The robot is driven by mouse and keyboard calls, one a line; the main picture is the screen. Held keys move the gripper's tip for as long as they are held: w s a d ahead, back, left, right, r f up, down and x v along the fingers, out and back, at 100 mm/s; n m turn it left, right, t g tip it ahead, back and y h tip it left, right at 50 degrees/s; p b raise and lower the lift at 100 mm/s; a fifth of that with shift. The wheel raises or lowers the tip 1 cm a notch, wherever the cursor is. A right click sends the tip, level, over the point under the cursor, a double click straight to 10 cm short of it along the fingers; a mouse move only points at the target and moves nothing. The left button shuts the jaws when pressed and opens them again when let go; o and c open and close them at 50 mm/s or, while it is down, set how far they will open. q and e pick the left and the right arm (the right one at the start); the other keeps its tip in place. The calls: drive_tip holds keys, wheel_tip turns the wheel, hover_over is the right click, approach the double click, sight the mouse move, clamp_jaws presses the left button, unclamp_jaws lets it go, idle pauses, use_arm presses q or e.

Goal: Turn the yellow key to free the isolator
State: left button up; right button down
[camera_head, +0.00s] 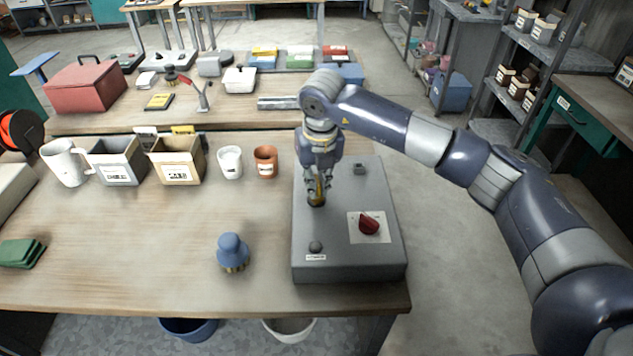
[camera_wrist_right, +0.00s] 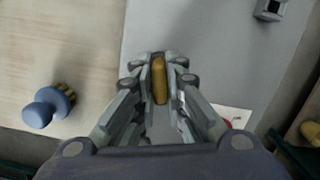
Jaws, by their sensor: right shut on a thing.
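The yellow key (camera_head: 318,190) stands upright on the top of the grey control box (camera_head: 350,262), left of its middle. My right gripper (camera_head: 319,192) points down at the box and is shut on the key. In the right wrist view the key (camera_wrist_right: 160,82) shows between the two fingers (camera_wrist_right: 159,80). A red isolator knob (camera_head: 369,223) sits on a white plate on the same box, to the right and nearer, apart from the gripper. The wrist view shows only a bit of its red (camera_wrist_right: 226,124). My left gripper is not in view.
A blue-topped brush-like object (camera_head: 233,252) stands on the table left of the box. Cups (camera_head: 229,162) and open bins (camera_head: 178,160) stand behind it. The box has a small black button (camera_head: 315,247) at its near left. The table front is mostly clear.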

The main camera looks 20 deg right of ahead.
drive_tip(key=m, duration=0.3)
drive_tip(key=shift+m+h, duration=0.3)
drive_tip(key=c, duration=1.6)
unclamp_jaws()
drive_tip(key=shift+o, duration=0.2)
drive_tip(key=shift+r, duration=0.1)
wheel_tip(320, 180, up, 12)
drive_tip(key=s, duration=0.1)
drive_tip(key=shift+s+a, duration=0.3)
drive_tip(key=shift+s, duration=0.05)
